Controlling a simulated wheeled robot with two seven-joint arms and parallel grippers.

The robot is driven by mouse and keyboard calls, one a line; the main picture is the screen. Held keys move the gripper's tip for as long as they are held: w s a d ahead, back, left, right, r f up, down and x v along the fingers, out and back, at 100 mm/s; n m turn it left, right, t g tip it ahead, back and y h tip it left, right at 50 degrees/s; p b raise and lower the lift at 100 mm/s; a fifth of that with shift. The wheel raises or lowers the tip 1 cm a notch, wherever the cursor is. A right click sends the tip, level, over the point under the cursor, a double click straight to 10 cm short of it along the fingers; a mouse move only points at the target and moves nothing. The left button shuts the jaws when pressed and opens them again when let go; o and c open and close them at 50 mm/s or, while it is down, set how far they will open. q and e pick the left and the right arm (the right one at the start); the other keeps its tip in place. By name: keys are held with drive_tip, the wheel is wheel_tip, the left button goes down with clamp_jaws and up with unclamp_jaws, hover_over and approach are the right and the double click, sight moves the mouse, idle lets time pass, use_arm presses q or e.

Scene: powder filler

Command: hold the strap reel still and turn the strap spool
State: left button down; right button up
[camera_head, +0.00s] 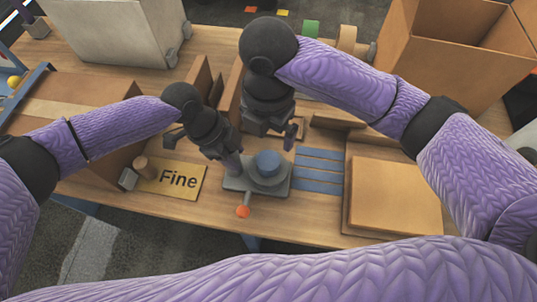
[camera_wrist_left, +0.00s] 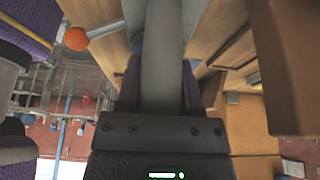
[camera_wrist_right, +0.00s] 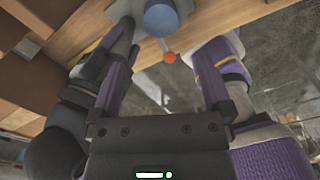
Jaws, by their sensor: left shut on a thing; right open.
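The strap reel has a grey base (camera_head: 235,183) on the table, with a round blue spool (camera_head: 267,160) on top. A lever with an orange ball (camera_head: 243,211) sticks out at its near side. Blue straps (camera_head: 320,171) lie flat to its right. My left gripper (camera_head: 233,164) is at the reel's left side, shut on a grey part (camera_wrist_left: 162,50) of it. My right gripper (camera_head: 277,134) is open and empty above and behind the spool. The right wrist view shows the spool (camera_wrist_right: 161,18) and the orange ball (camera_wrist_right: 170,57) beyond its fingers.
A yellow "Fine" sign (camera_head: 178,180) lies left of the reel. A flat cardboard piece (camera_head: 395,198) lies to the right. Upright brown panels (camera_head: 233,90) stand behind my left gripper. A large open box (camera_head: 455,45) stands at the back right.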

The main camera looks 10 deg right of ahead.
sight(268, 160)
wheel_tip(268, 160, down, 11)
drive_tip(key=shift+f, duration=0.15)
drive_tip(key=c, duration=1.3)
drive_tip(key=shift+o, duration=0.2)
drive_tip(key=shift+m, duration=0.4)
